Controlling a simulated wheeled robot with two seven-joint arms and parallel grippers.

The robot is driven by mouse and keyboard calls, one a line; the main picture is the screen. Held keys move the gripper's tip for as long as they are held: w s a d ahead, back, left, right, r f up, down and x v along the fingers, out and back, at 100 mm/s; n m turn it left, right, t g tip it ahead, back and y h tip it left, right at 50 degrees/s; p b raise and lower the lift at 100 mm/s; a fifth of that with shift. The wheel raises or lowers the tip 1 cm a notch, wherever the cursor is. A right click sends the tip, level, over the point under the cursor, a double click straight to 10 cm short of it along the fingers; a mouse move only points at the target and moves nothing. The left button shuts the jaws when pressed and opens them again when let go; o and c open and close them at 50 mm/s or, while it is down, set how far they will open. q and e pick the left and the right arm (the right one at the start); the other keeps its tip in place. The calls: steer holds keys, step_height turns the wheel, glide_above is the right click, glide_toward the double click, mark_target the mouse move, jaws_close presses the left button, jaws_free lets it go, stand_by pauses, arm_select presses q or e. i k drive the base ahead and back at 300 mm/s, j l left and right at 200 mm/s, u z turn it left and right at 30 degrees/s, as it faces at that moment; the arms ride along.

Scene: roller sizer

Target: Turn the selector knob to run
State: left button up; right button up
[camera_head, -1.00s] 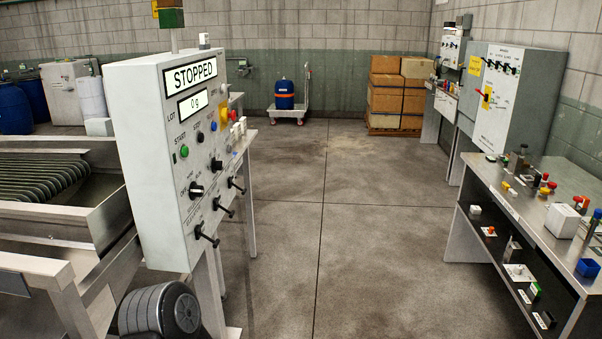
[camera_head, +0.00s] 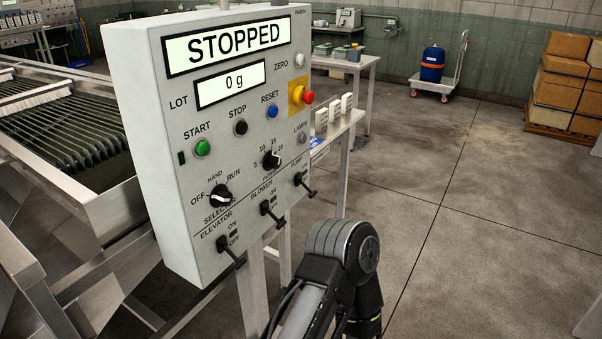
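The black selector knob (camera_head: 220,196) is on the lower left of the white control panel's front, with OFF at its left, HAND above and RUN at its upper right. Its light mark seems to be on the OFF side, but it is too small to be sure. The panel (camera_head: 180,120) displays STOPPED and 0 g. A grey and black link of my arm (camera_head: 340,250) stands at the bottom centre, to the right of and below the knob. Neither gripper is in view.
Near the knob are the green START button (camera_head: 203,148), a second dial (camera_head: 271,160) and black toggle levers for elevator (camera_head: 231,251), blower (camera_head: 272,212) and pump (camera_head: 304,183). A red emergency button (camera_head: 307,97) sits at the panel's right edge. Open floor lies to the right.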

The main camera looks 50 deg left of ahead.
mark_target(220, 196)
steer(key=i+l+u, duration=0.1)
steer(key=i+u, duration=0.4)
steer(key=i+l+u, duration=0.25)
steer(key=u, duration=0.2)
steer(key=i+l+u, duration=0.75)
steer(key=l+u, duration=0.2)
steer(key=i+l+u, duration=0.15)
steer(key=l+u, duration=0.8)
steer(key=l, duration=0.25)
steer(key=i, duration=0.05)
